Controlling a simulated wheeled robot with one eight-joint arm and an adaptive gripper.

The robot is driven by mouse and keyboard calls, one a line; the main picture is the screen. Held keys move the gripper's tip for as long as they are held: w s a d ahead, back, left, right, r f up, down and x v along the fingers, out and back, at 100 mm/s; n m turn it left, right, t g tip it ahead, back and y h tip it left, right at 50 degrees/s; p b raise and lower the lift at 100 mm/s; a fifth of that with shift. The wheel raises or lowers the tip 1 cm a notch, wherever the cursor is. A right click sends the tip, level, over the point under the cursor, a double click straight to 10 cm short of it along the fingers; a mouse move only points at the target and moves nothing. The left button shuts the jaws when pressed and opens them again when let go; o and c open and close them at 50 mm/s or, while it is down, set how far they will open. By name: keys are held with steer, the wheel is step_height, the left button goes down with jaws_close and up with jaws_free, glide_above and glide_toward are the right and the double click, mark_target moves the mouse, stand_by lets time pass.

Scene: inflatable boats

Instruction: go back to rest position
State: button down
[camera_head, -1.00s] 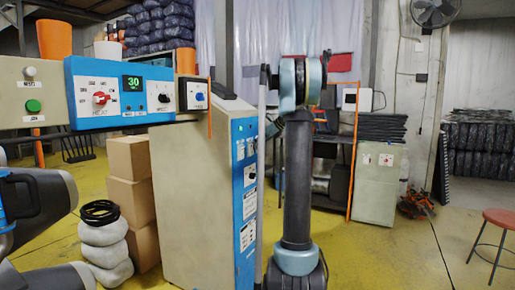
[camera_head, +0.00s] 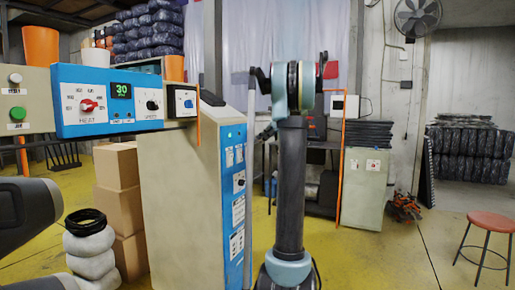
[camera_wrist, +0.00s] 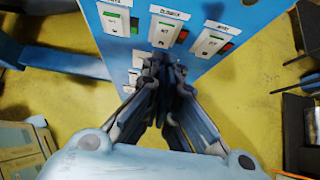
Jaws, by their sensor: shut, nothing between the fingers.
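My gripper (camera_wrist: 167,75) shows in the wrist view, with its fingers drawn together and nothing between them. Its fingertips are in front of a blue panel (camera_wrist: 235,12) with several switches; I cannot tell how far apart they are. In the head view, my arm stands upright in the middle, and a grey part of my arm shows at the lower left. I cannot make out the fingers there. The tall cabinet (camera_head: 180,215) with a blue front stands just left of the upright arm part.
A blue control box (camera_head: 121,105) reading 30 is at the left. Cardboard boxes (camera_head: 118,205) and white sacks (camera_head: 90,250) stand below it. A red stool (camera_head: 490,222) is at the right. A grey-green cabinet (camera_head: 365,190) stands behind. Yellow floor (camera_head: 385,262) is clear at the right front.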

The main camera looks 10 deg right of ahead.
steer(key=shift+v, duration=0.75)
steer(key=shift+a+r, duration=0.1)
steer(key=s+a+f+n+g+h, duration=0.1)
steer(key=s+a+f+n, duration=0.3)
steer(key=s, duration=0.5)
steer(key=s+a+f+n+g+h, duration=0.1)
steer(key=s+a+f+n, duration=0.35)
steer(key=s, duration=0.45)
steer(key=s+a+f+n+g+h, duration=0.15)
steer(key=s+a+f+n, duration=0.3)
steer(key=s, duration=0.45)
steer(key=s+d+f+n+h, duration=0.2)
steer(key=s+f+n+h, duration=0.2)
steer(key=s+f+n, duration=0.8)
steer(key=s+f, duration=1)
steer(key=s, duration=0.1)
steer(key=shift+s+f+n, duration=0.3)
steer(key=shift+s+n, duration=0.1)
steer(key=shift+d, duration=0.1)
